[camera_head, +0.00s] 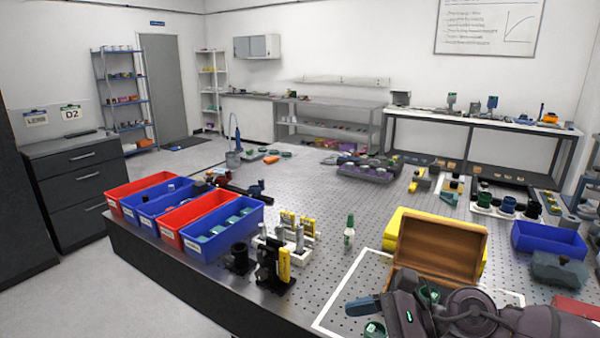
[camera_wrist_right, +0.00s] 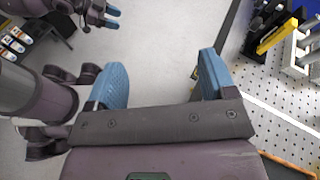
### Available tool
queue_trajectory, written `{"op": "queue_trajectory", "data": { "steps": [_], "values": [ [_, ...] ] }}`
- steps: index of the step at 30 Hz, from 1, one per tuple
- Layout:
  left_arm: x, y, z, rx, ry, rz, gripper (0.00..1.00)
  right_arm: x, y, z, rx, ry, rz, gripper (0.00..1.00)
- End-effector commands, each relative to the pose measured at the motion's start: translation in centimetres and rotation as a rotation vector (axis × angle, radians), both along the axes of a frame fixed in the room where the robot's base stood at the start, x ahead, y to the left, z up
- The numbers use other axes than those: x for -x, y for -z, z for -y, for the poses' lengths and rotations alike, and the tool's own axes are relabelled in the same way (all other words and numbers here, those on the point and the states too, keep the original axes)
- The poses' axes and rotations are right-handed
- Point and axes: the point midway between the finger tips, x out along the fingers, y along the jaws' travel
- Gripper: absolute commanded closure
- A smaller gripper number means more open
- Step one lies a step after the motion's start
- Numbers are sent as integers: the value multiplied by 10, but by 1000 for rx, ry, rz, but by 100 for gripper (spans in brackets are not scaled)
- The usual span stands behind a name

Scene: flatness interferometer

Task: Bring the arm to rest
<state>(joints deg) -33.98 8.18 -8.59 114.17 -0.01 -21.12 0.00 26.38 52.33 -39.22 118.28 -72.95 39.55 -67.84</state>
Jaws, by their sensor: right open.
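My right arm comes in at the bottom right of the head view, above the front part of the perforated table (camera_head: 290,185). Its gripper shows there only in part, with one blue finger (camera_head: 362,306) near the white outline. In the right wrist view my right gripper (camera_wrist_right: 164,82) has its two blue fingers wide apart. Only grey floor shows between them, and they hold nothing. My left gripper (camera_wrist_right: 110,17) is at the top left of the wrist view, small and partly cut off. It is outside the head view.
An open brown box (camera_head: 440,245) stands by the right arm, with a yellow case (camera_head: 394,226) behind it. A small bottle (camera_head: 349,232) stands nearby. A black and yellow fixture (camera_head: 275,265) and several red and blue bins (camera_head: 226,222) line the front edge. Open floor lies in front of the table.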

Motion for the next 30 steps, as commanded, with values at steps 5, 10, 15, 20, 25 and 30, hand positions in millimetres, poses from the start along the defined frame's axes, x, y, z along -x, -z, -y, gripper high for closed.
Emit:
{"op": "queue_trajectory", "data": {
  "steps": [5, 10, 15, 20, 25, 30],
  "values": [
    [5, 2, -1, 0, -2, -9, 48, 1, -33, -16, -413, 244, -286, 23],
    [10, 6, -2, 0, -6, -21, 48, -11, -52, 1, -787, 483, -590, 23],
    [9, 6, -2, -1, -5, -20, 48, -21, -48, 41, -1152, 728, -910, 23],
    [7, 5, -1, 0, -4, -15, 48, -20, -20, 87, -1489, 964, -1213, 23],
    [4, 3, -1, 0, -2, -11, 48, 2, 28, 133, -1842, 1227, -1517, 23],
    [2, 2, 0, -1, -1, -7, 48, 48, 85, 166, 2105, -1451, 1712, 23]
  ]
}}
